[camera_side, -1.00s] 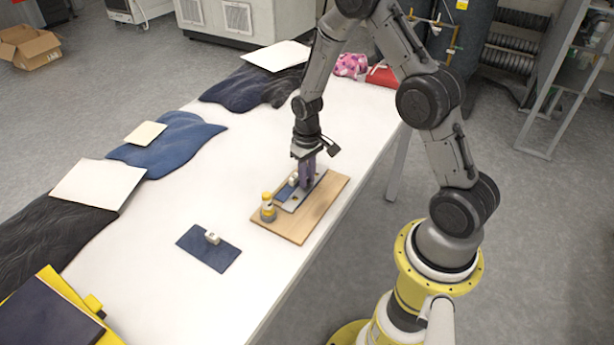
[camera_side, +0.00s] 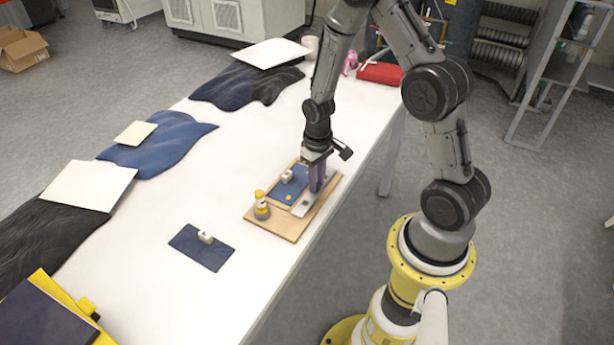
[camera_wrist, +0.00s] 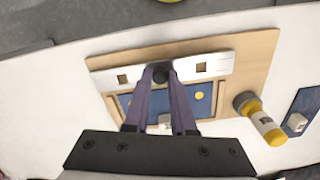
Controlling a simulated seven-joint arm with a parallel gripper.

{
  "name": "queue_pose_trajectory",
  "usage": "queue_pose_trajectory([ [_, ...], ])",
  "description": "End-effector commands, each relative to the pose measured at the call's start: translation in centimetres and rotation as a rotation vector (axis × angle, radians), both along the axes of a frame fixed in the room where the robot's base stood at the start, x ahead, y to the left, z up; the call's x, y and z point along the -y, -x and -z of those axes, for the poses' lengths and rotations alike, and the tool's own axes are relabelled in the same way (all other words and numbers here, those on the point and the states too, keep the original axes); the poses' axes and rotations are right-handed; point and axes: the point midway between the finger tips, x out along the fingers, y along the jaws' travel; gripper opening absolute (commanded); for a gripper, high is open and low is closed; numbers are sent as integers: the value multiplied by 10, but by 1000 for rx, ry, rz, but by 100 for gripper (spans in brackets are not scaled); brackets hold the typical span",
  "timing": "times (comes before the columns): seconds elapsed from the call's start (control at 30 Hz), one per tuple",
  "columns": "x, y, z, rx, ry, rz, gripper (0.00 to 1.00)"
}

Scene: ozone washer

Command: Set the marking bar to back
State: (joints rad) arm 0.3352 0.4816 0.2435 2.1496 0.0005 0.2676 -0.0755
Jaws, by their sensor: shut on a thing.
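The marking bar (camera_side: 303,210) is a pale flat strip with square holes and a dark round knob. It lies along the right edge of the wooden board (camera_side: 268,228) in the side view. In the wrist view the bar (camera_wrist: 207,66) crosses the upper part of the board, beyond the blue cloth (camera_wrist: 190,105). My gripper (camera_side: 315,190) points down, and its purple fingers (camera_wrist: 161,75) are shut on the bar's knob. A yellow dot (camera_wrist: 199,96) shows on the cloth beside the bar. A small white block (camera_side: 287,176) sits on the cloth, partly hidden by my fingers in the wrist view.
A yellow-capped bottle (camera_side: 262,208) stands on the board's near left corner. Another blue cloth (camera_side: 200,252) with a white block (camera_side: 205,237) lies left of the board. Dark fabrics and pale sheets line the table's far left side. The white table (camera_side: 170,205) is clear between.

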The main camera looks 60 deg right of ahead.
Motion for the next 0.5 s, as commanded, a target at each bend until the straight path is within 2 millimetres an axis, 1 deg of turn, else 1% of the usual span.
queue_pose_trajectory([
  [0.27,1,0,-1,3,1,-1,0],
  [0.3,1,0,-1,3,1,-1,29],
  [0.43,0,0,-1,3,1,-1,52],
  [0.5,0,0,-1,2,1,-1,54],
])
